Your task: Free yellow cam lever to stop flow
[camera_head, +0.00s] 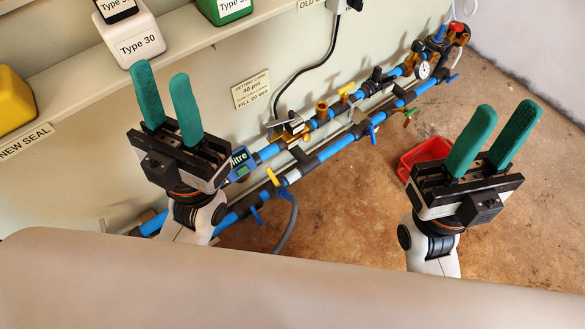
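Two yellow handles show on the blue pipework along the wall. One yellow lever (272,177) is on the lower pipe, just right of my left gripper's arm. Another yellow handle (346,93) is on the upper pipe, near a yellow-brass fitting (322,110). I cannot tell which is the cam lever. My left gripper (163,75) is raised in front of the wall, up and left of the levers, with its green fingers apart and empty. My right gripper (506,110) is raised over the floor at the right, its fingers apart and empty. Both are clear of the pipes.
Blue valve handles (371,131) and a gauge (424,71) are on the pipework. A digital litre meter (240,160) is partly hidden by my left gripper. A red bin (424,153) is on the brown floor behind my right gripper. A shelf (170,55) holds containers. A beige surface (300,285) fills the foreground.

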